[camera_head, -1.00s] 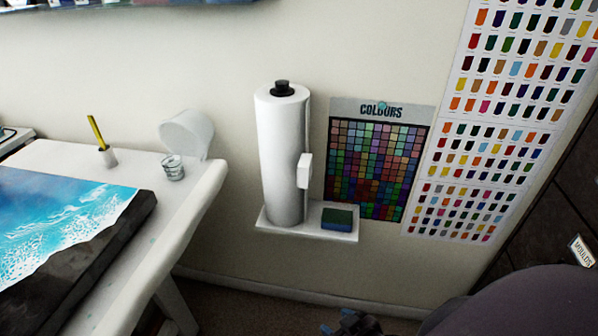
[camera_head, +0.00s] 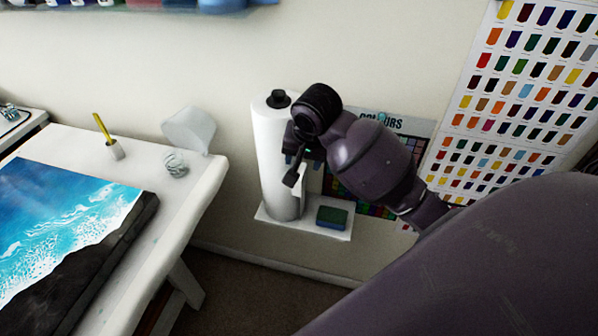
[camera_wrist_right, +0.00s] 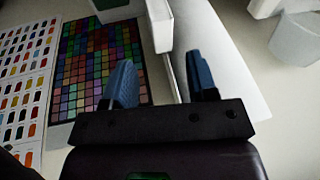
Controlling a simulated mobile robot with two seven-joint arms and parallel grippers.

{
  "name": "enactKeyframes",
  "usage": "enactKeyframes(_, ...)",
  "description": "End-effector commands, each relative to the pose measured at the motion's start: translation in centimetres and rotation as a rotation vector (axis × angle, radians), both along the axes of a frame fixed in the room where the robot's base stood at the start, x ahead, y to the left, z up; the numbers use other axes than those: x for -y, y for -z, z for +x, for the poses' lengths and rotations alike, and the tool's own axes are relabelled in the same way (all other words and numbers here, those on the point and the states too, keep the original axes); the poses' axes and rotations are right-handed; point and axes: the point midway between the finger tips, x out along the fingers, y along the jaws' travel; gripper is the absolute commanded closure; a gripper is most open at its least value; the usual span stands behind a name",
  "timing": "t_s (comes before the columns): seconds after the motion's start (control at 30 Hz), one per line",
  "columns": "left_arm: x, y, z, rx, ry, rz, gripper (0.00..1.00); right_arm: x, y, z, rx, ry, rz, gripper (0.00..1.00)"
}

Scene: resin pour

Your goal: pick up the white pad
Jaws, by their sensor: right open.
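The white pad (camera_head: 301,180) is a small white block on the right side of the tall white paper roll (camera_head: 270,150), partly hidden behind my right gripper in the head view. In the right wrist view the pad (camera_wrist_right: 160,24) shows ahead, between the lines of the two blue fingers. My right gripper (camera_head: 299,168) is open, in front of the roll's right side. In the right wrist view the gap between its fingertips (camera_wrist_right: 160,80) holds nothing that I can see gripped. My left gripper is not in view.
The roll stands on a small white wall shelf (camera_head: 265,215) with a green and blue sponge (camera_head: 332,217). A colour chart (camera_wrist_right: 98,65) is on the wall beside it. A white table (camera_head: 190,185) with a blue picture (camera_head: 70,220), a cup and a pen holder stands left.

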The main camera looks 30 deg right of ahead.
Motion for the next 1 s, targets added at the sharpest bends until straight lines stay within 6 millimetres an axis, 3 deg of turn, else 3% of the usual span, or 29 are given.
enactKeyframes(0.1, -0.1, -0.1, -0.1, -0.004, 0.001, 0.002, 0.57, 0.3, -1.5, 0.4, -0.018, 0.04, -0.006, 0.47)
enactKeyframes(0.2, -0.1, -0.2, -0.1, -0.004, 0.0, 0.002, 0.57, 0.4, -1.5, 0.6, -0.025, 0.055, -0.006, 0.47)
enactKeyframes(0.5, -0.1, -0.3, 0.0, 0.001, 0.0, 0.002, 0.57, 0.8, 2.4, 1.6, -0.027, 0.057, -0.006, 0.47)
enactKeyframes(0.77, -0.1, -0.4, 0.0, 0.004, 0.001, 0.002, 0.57, 0.9, 3.9, 2.2, -0.025, 0.055, -0.006, 0.47)
enactKeyframes(1.0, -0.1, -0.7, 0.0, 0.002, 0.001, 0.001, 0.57, 1.4, 6.9, 3.2, -0.027, 0.055, -0.006, 0.47)
